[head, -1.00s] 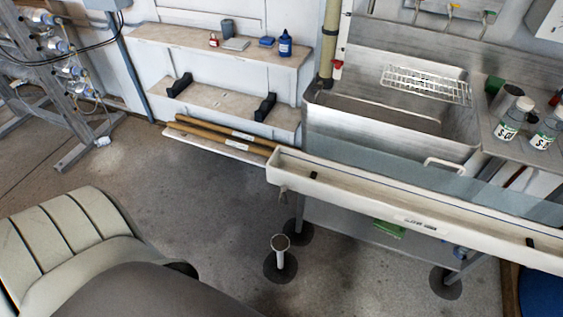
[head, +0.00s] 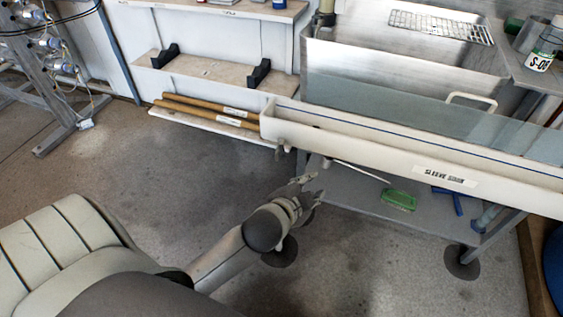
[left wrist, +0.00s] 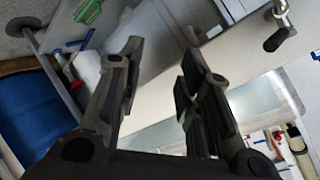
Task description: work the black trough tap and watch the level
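The long white trough (head: 360,148), labelled "SLEEVE SOAK", runs along the front of the steel sink. The tap (head: 283,147) hangs small under its left end. In the left wrist view the tap's black handle (left wrist: 277,40) and metal body show at the upper right, beyond my fingers and apart from them. A blue line runs along the trough's inside; I cannot make out a liquid level. My left gripper (head: 314,190) is below and slightly right of the tap in the head view. Its fingers (left wrist: 160,65) are spread and empty. My right gripper is not in view.
A lower steel shelf holds a green object (head: 398,200) and blue items under the trough. A glass pane (head: 400,108) stands behind the trough. Brown rods (head: 210,112) lie on the low left shelf. Floor left of the trough is clear.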

